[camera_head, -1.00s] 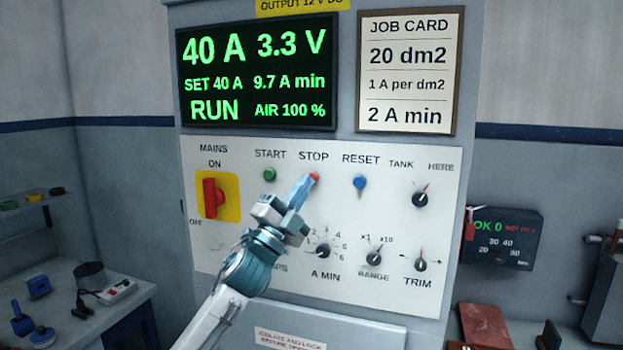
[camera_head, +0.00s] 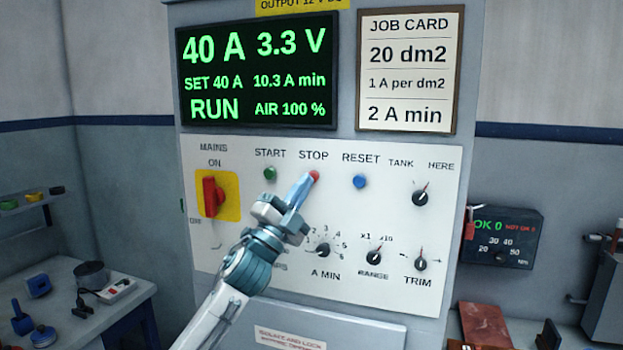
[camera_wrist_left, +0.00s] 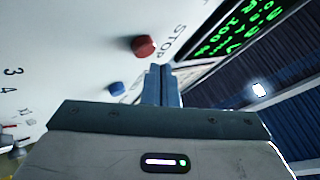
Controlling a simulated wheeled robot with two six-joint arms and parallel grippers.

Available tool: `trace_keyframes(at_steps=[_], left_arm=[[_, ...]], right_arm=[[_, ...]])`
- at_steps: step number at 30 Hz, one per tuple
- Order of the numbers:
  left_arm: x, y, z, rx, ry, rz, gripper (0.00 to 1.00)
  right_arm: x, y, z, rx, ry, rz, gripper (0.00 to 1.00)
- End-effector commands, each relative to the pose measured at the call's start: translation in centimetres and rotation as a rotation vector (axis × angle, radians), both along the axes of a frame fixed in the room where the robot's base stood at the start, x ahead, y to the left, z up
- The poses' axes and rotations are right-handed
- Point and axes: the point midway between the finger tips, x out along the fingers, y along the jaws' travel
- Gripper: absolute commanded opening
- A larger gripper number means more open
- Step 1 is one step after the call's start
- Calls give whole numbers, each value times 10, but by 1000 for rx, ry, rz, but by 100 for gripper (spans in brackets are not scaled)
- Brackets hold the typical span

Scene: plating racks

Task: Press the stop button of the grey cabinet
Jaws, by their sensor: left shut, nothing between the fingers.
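The grey cabinet (camera_head: 468,60) stands ahead with a white control panel (camera_head: 300,285). The red stop button (camera_head: 315,175) sits under the STOP label, between the green start button (camera_head: 270,173) and the blue reset button (camera_head: 360,182). My left gripper (camera_head: 307,182) is shut and empty, its fingertips just below and left of the stop button in the head view. In the left wrist view the stop button (camera_wrist_left: 144,46) shows whole, beside the blue fingers (camera_wrist_left: 160,72), with a small gap in the picture. Contact cannot be told. My right gripper is not in view.
The display (camera_head: 257,72) reads RUN, 40 A and 10.3 A min. A job card (camera_head: 407,70) reads 2 A min. A red mains switch (camera_head: 211,197) and several knobs share the panel. Benches with tools stand at both sides.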

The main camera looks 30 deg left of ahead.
Motion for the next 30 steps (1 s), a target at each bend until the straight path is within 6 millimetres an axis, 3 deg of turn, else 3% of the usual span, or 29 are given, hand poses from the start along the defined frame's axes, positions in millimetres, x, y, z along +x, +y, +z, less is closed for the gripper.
trace_keyframes(at_steps=[30], left_arm=[[8,2,0,0,0,0,0]], right_arm=[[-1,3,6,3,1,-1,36]])
